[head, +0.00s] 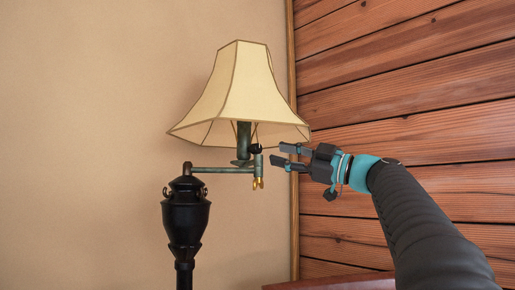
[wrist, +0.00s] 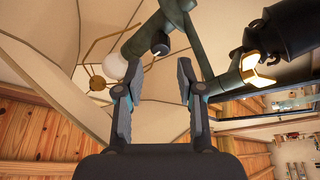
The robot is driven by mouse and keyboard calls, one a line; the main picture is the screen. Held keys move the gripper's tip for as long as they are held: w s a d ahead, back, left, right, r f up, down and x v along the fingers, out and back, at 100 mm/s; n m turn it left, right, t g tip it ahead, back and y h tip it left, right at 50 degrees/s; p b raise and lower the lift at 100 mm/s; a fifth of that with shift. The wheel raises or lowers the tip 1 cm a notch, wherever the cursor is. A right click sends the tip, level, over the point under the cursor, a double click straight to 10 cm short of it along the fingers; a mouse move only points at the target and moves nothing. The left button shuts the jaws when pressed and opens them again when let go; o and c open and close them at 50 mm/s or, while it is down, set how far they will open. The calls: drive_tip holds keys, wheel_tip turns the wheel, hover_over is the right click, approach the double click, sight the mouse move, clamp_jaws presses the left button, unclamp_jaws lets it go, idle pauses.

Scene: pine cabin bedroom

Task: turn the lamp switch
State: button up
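The lamp has a cream shade (head: 240,90), a black urn-shaped body (head: 186,215) and a greenish swing arm (head: 220,169) carrying the socket (head: 243,135). A small dark knob (head: 255,148), which looks like the switch, is beside the socket under the shade. In the wrist view a short dark knob (wrist: 160,48) sticks out from the socket, a little beyond the fingertips and between their lines. My gripper (head: 281,154) is right of the knob, its fingers apart and pointing left at it. The wrist view also shows the gripper (wrist: 157,75) open with nothing between the fingers.
The shade's lower rim (head: 295,132) hangs just above my fingers. Brass pieces (head: 258,184) hang below the swing arm's end; they also show in the wrist view (wrist: 257,70). A white bulb (wrist: 111,67) is inside the shade. A plank wall (head: 400,90) is at right.

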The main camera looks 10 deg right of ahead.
sight(260, 149)
drive_tip(key=p+x, duration=0.2)
drive_tip(key=x, duration=0.5)
drive_tip(key=shift+w+a, duration=0.1)
clamp_jaws()
